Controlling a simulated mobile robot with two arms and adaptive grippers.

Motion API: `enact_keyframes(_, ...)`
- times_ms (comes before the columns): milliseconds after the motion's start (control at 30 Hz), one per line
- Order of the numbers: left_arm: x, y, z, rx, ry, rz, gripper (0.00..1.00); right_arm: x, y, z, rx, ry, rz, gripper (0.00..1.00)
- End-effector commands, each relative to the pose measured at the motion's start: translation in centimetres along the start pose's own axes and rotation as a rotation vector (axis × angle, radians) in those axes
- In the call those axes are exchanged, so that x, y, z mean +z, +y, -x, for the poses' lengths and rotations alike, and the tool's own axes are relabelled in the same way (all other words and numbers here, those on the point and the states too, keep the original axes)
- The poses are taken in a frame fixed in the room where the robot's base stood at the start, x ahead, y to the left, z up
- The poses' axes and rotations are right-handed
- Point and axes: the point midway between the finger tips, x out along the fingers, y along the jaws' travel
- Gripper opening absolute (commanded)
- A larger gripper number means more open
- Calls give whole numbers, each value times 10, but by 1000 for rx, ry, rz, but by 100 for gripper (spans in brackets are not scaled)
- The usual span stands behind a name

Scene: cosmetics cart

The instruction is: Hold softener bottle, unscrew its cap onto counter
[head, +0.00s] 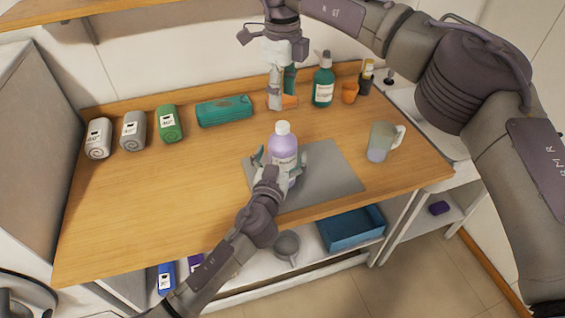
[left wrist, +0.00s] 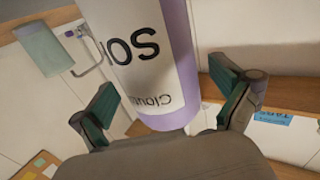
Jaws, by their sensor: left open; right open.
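The softener bottle (head: 284,150) is lilac with a white label and stands upright on the grey mat in the head view. Its white cap (head: 282,128) is on top. My left gripper (head: 274,158) is open at the bottle, with its fingers on either side of the body. In the left wrist view the bottle (left wrist: 150,60) is between the spread fingers of the gripper (left wrist: 170,100), with gaps visible. My right gripper (head: 281,88) is open and empty, pointing down above the back of the counter, behind the bottle and apart from it.
The grey mat (head: 335,180) lies on the wooden counter (head: 150,200). A mug (head: 380,142) stands right of the bottle. A green pump bottle (head: 323,82), an orange cup (head: 349,92) and a teal case (head: 224,111) are at the back. The left counter is clear.

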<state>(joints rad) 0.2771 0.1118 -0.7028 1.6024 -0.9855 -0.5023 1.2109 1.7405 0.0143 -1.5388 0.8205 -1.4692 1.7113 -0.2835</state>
Motion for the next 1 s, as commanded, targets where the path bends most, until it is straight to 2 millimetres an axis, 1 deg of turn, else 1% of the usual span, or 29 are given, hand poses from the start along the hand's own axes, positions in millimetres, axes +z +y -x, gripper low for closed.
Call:
enact_keyframes(100,0,0,-6,0,1,-2,100,0,0,0,0,0,0,52)
enact_keyframes(367,0,0,-8,0,0,-1,100,0,0,0,0,0,0,52)
enact_keyframes(400,0,0,-8,0,0,-1,98,0,0,0,0,0,0,52)
enact_keyframes(667,0,0,-8,0,0,-1,55,0,0,0,0,0,0,52)
enact_keyframes(900,0,0,-8,0,0,-1,15,0,0,0,0,0,0,52)
enact_keyframes(1000,0,0,-8,0,0,-1,0,0,0,0,0,0,-2,52)
